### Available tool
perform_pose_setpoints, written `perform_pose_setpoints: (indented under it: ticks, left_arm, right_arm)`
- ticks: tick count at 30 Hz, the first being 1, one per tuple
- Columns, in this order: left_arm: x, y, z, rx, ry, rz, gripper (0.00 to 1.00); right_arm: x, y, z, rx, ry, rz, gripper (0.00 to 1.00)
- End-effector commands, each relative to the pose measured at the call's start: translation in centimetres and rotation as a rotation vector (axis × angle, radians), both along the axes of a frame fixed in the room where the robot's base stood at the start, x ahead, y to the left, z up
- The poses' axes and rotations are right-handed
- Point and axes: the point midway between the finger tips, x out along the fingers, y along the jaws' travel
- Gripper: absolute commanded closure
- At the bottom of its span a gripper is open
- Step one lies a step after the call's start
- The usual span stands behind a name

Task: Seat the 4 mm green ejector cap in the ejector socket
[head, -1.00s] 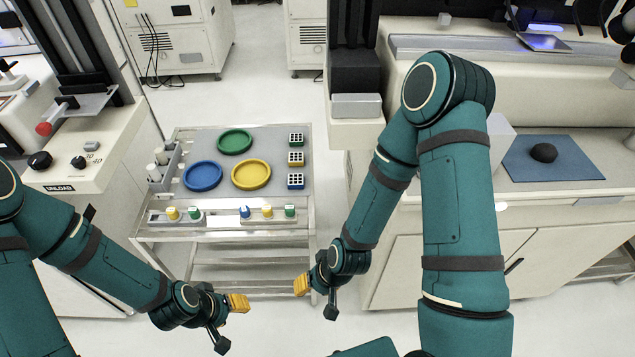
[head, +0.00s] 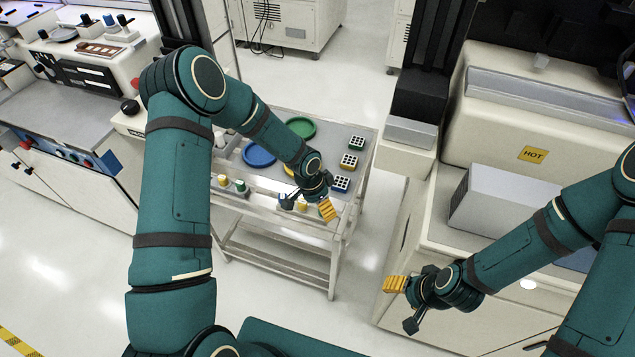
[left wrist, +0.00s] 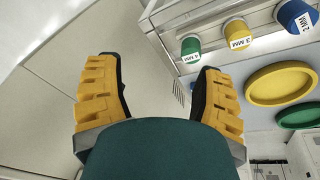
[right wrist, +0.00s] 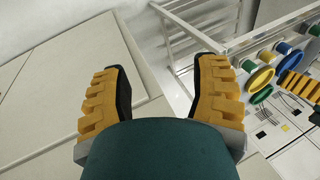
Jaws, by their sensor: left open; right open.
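In the left wrist view, a green cap (left wrist: 190,50) stands upright at the left end of a row, beside a yellow 3 MM cap (left wrist: 237,35) and a blue 2 MM cap (left wrist: 295,18). The green cap's label is too small to read surely. My left gripper (head: 327,208) is open and empty at the cart's front right edge, apart from the caps, hiding that row's right end in the head view. My right gripper (head: 396,284) is open and empty, low between the cart and the right-hand machine. I cannot identify the ejector socket.
The cart (head: 362,135) carries a green dish (head: 300,127), a blue dish (head: 258,155), a mostly hidden yellow dish and several square hole blocks (head: 349,161). Another holder has a yellow cap (head: 222,180) and a green cap (head: 240,186).

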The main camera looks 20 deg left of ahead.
Motion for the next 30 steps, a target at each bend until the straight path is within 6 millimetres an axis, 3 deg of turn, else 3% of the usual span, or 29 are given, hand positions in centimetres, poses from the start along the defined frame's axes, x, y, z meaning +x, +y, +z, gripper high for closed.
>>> perform_pose_setpoints:
  ticks: [3, 10, 30]
  left_arm:
    - [2.8, 1.6, 1.5, 0.074, -0.040, -0.076, 0.32]
    - [4.1, 2.4, 1.7, 0.119, -0.057, -0.117, 0.32]
    - [4.9, 1.4, -7.0, 0.115, -0.056, -0.114, 0.32]
  right_arm:
    - [0.0, 0.0, 0.0, 0.001, -0.001, 0.001, 0.39]
    - [-0.1, 0.1, -0.3, 0.001, 0.001, 0.003, 0.39]
    - [-1.0, 0.2, -5.7, 0.006, 0.021, 0.022, 0.39]
